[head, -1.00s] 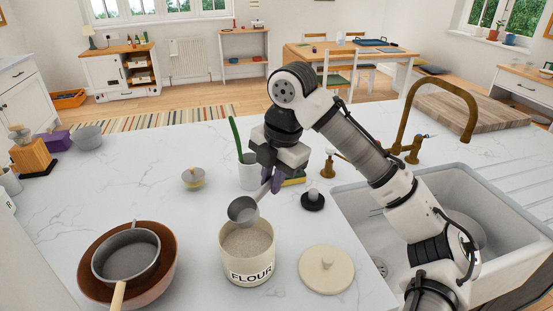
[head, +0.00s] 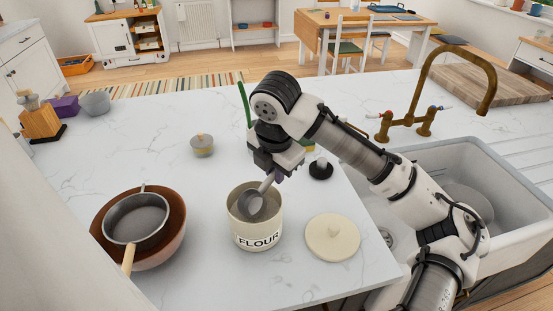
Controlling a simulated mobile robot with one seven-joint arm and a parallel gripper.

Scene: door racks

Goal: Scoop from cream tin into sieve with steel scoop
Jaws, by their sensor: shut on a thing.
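The cream tin (head: 257,231), marked FLOUR, stands open on the white counter, with pale flour inside. My gripper (head: 271,172) is shut on the handle of the steel scoop (head: 252,205) above the tin's back edge. The scoop's bowl is tilted down inside the tin's mouth and covers much of the flour, so I cannot tell how much it holds. The grey sieve (head: 139,220) rests in a brown bowl (head: 176,233) at the left, its wooden handle pointing to the front.
The tin's cream lid (head: 332,238) lies to its right. A black-based object (head: 320,168) stands behind the lid, and a small lidded pot (head: 202,145) is behind the tin. The sink (head: 450,170) is at the right. The counter between tin and bowl is clear.

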